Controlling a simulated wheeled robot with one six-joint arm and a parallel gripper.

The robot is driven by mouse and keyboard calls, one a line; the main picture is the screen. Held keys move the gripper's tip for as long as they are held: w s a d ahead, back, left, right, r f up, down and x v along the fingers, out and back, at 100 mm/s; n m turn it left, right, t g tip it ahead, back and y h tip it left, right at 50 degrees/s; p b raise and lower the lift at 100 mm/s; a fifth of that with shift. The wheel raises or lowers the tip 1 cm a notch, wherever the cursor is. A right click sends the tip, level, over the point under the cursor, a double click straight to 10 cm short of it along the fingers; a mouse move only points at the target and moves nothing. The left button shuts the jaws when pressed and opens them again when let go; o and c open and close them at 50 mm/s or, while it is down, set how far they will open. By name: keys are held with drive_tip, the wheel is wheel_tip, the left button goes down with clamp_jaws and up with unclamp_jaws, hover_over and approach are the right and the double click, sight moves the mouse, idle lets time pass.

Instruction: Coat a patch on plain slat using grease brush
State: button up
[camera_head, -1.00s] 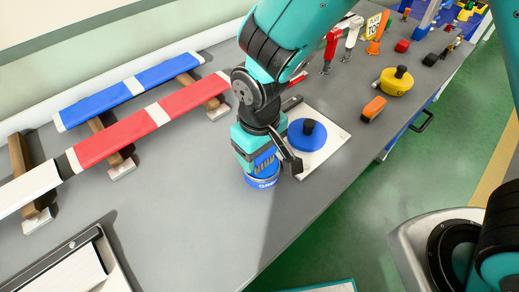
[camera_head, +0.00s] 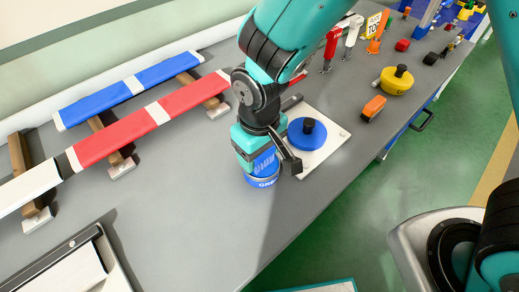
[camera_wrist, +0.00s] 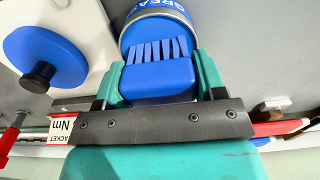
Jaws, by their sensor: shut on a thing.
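My gripper (camera_head: 260,158) is shut on the blue grease brush (camera_wrist: 157,78), whose block sits between the two fingers in the wrist view. The blue bristles point at the grease tin (camera_wrist: 150,22), a round tin with a blue label. In the head view the tin (camera_head: 262,181) stands on the grey bench directly below my gripper and the brush. Whether the bristles touch the grease is unclear. A white slat without coloured wrap (camera_head: 28,187) lies at the left edge on wooden supports, next to a red slat (camera_head: 115,138) with a white band.
A blue slat (camera_head: 105,97) lies behind the red one. A blue round pad with a black knob (camera_head: 307,139) sits on a white plate right of the tin. A yellow knobbed disc (camera_head: 397,82) and an orange block (camera_head: 373,108) lie farther right.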

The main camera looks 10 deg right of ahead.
idle(0.3)
wheel_tip(320, 180, up, 7)
drive_tip(key=p, duration=0.6)
idle(0.8)
